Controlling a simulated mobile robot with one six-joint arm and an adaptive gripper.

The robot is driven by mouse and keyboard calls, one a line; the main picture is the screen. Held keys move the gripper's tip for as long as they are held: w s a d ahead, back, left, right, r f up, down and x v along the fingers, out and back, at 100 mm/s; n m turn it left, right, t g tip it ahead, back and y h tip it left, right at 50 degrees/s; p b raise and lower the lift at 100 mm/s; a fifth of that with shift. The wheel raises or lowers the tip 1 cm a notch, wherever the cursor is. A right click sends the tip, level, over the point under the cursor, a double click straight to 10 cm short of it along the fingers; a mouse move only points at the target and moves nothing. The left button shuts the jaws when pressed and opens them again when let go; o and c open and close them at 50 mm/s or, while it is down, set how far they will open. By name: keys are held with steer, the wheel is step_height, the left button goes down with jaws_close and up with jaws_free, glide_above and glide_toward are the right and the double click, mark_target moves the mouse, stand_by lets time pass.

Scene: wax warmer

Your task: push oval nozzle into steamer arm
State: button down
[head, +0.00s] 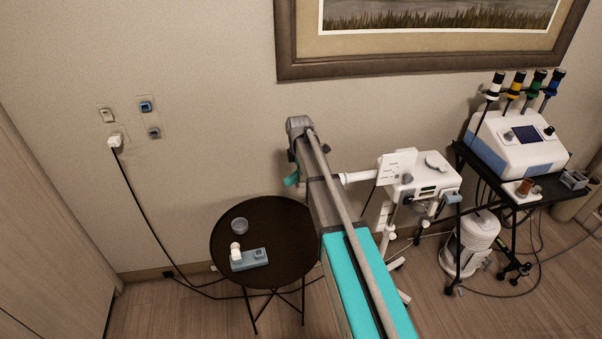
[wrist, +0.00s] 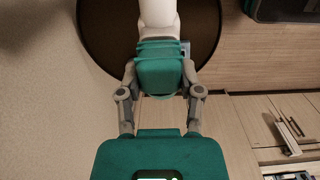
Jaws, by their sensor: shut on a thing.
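My gripper (wrist: 160,72) is shut in the wrist view, its teal fingertips closed on a white rounded piece (wrist: 156,14) that extends past them to the top edge. I take this piece for the oval nozzle; its far end is cut off and its oval shape cannot be made out. In the head view, only a teal part of my gripper (head: 291,180) shows left of my arm, and the held piece is hidden. Contact cannot be seen.
A round dark table (head: 222,272) stands at the lower left. On it are a small bowl (head: 240,226) and a blue-grey block (head: 258,260) bearing a white piece. A trolley with a white device (head: 515,145) stands at the right. A cord hangs from the wall outlet.

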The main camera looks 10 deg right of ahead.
stand_by(0.4)
steer(key=shift+c, duration=1.5)
jaws_free()
steer(key=shift+a, duration=0.1)
steer(key=shift+o, duration=0.6)
steer(key=shift+o, duration=0.9)
steer(key=shift+r+p, duration=2.25)
